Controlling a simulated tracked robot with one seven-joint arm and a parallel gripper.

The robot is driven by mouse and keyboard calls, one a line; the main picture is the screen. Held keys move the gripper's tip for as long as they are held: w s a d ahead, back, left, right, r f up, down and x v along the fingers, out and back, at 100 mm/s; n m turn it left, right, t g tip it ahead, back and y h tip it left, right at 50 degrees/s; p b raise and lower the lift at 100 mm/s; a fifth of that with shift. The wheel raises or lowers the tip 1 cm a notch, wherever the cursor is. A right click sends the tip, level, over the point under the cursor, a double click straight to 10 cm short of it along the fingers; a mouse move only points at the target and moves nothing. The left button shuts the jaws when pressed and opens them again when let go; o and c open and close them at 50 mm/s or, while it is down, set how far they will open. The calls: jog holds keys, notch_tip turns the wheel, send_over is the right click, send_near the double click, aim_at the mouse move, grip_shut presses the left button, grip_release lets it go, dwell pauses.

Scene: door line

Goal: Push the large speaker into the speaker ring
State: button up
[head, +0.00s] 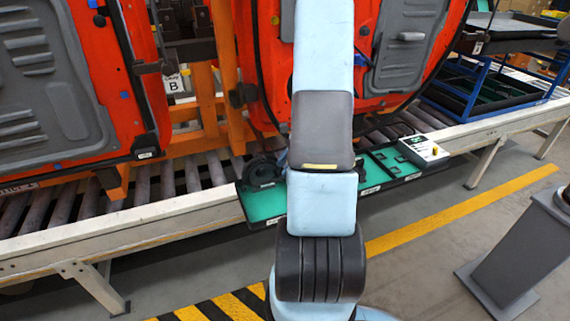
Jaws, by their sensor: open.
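A round black part (263,172) that looks like the large speaker lies at the left end of a green-lined tray (262,205), just left of my arm. The right orange door (270,55) stands upright on the conveyor, its middle covered by my arm. I cannot make out the speaker ring; it may be hidden behind the arm. My arm rises through the middle of the view and leaves at the top edge. My gripper is not visible, so its place relative to the speaker and ring cannot be seen.
A roller conveyor (150,190) with a pale rail crosses the view. Another orange door (60,90) stands at left. A white box with buttons (423,151) sits at the tray's right end. A grey post (515,255) stands at right. Floor between has yellow lines (465,212).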

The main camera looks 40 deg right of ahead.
aim_at(275, 179)
jog(key=x, duration=0.8)
jog(key=shift+f, duration=0.1)
jog(key=shift+s, duration=0.1)
grip_shut()
jog(key=shift+d, duration=0.1)
jog(key=shift+d, duration=0.1)
dwell(0.8)
dwell(0.3)
jog(key=shift+a+r, duration=0.25)
jog(key=shift+r, duration=0.6)
jog(key=shift+r, duration=1.45)
